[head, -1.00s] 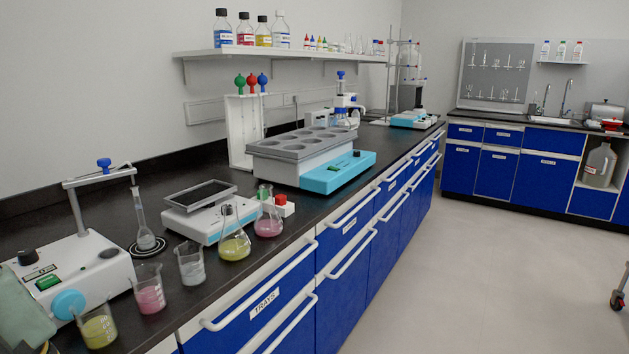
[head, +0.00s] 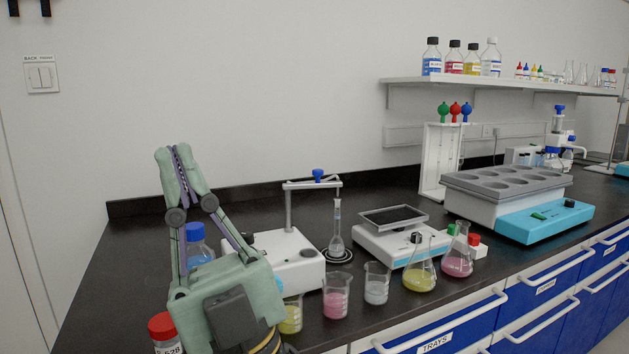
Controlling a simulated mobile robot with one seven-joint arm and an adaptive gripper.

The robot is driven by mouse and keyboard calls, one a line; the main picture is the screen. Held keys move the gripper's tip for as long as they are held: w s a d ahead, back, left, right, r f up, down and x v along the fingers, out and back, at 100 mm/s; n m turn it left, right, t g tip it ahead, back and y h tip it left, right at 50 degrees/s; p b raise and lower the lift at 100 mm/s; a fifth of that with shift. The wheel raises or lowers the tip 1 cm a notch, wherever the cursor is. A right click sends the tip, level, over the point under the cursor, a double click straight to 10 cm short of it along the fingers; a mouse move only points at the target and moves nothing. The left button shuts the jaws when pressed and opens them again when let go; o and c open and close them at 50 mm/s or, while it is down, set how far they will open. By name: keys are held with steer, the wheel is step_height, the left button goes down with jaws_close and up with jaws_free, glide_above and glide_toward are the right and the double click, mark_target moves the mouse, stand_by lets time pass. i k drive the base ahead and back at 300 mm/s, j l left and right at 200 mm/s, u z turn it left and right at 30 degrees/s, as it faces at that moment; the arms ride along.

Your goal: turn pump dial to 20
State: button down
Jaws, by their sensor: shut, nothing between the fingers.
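A white unit (head: 290,262) with an upright post and a blue knob on its arm stands on the bench; it may be the pump. My gripper (head: 170,153) points upward in front of its left part, fingers together and empty, apart from the unit's visible top. My gripper's body hides most of the unit's front, so the dial, its scale and its setting cannot be made out now.
Beakers with yellow (head: 291,318), pink (head: 337,300) and clear (head: 376,285) liquid stand along the bench's front edge. A blue-capped bottle (head: 197,245) and a red-capped bottle (head: 163,333) are close to my gripper. A balance (head: 400,245) and flasks stand to the right.

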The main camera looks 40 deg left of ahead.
mark_target(248, 237)
steer(key=u, duration=0.45)
steer(key=i+l+u, duration=0.1)
steer(key=u, duration=0.3)
steer(key=l+u, duration=0.2)
steer(key=u, duration=0.25)
steer(key=l+u, duration=0.15)
steer(key=u, duration=0.3)
steer(key=i, duration=0.05)
